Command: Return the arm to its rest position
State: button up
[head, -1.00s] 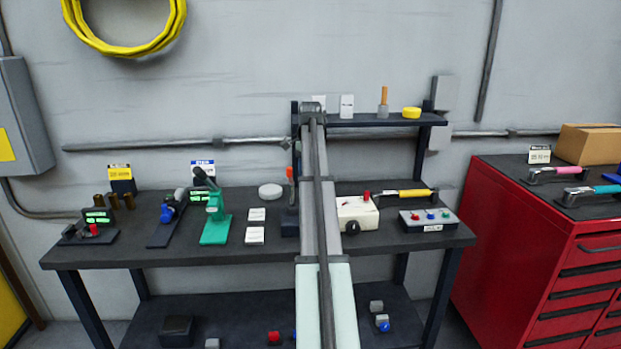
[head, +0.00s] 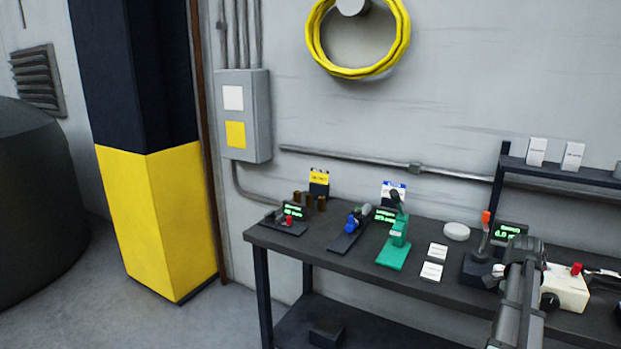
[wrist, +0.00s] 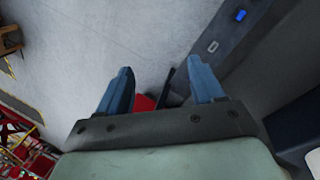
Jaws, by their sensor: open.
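My arm reaches in at the lower right of the head view, over the right part of the dark workbench (head: 345,250). Its fingers cannot be made out there. In the wrist view my gripper (wrist: 160,85) has two blue fingers spread wide apart, with nothing held between them. Behind the fingers are grey floor and part of a small red thing (wrist: 145,103), partly hidden by the gripper.
On the bench stand a green press (head: 396,245), a blue-handled device (head: 352,222), white cards (head: 432,271), a round white disc (head: 456,231) and a cream box (head: 566,288) close to my arm. A yellow-and-black pillar (head: 155,220) stands left; floor between is clear.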

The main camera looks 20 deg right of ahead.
jog(key=s+a+f+n+g+y, duration=0.1)
jog(key=s+a+f+n+g, duration=0.1)
jog(key=s+a+f, duration=0.75)
jog(key=w+a+f+n+g+h, duration=0.1)
jog(key=w+a+f+n, duration=0.2)
jog(key=a+f+n, duration=1.55)
jog(key=s+a+f, duration=0.6)
jog(key=a+f, duration=0.4)
jog(key=a, duration=0.1)
jog(key=s+a+f+g+h, duration=0.1)
jog(key=s+a+f, duration=0.5)
jog(key=a+f, duration=0.4)
jog(key=shift+a+m, duration=0.35)
jog(key=shift+a, duration=0.75)
jog(key=shift+r, duration=0.1)
jog(key=shift+c, duration=0.2)
